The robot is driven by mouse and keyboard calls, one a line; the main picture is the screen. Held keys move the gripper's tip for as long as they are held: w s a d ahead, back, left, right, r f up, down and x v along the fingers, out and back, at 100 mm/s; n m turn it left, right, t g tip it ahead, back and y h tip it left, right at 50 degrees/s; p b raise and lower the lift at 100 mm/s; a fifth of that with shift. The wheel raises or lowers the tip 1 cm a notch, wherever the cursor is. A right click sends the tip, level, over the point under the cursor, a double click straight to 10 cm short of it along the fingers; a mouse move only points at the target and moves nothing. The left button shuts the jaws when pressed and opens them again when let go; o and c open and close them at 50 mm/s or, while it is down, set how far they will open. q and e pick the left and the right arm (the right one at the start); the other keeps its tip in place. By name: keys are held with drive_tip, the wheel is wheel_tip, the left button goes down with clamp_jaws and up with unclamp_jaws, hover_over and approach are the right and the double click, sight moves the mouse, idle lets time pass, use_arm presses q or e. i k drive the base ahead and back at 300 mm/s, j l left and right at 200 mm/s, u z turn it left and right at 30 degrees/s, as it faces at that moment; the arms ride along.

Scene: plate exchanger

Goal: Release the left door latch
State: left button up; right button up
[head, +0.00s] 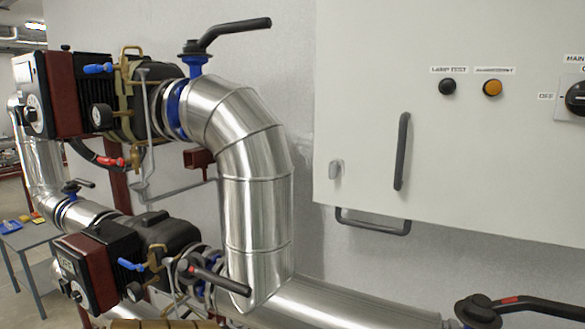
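A white control cabinet door (450,140) fills the upper right of the head view. A small light grey latch (336,169) sits near the door's lower left edge and looks roughly upright. A long dark vertical pull handle (402,151) is on the door to the right of the latch. The door looks closed. Neither of my grippers shows in this view.
A dark bar (373,221) hangs below the cabinet. Thick silver pipes (255,200) and pumps (90,95) with valve levers (230,32) stand at left. The door carries a black button (447,87), an amber one (492,88) and a rotary switch (576,98).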

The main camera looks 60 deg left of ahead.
sight(334, 167)
drive_tip(key=u, duration=1.8)
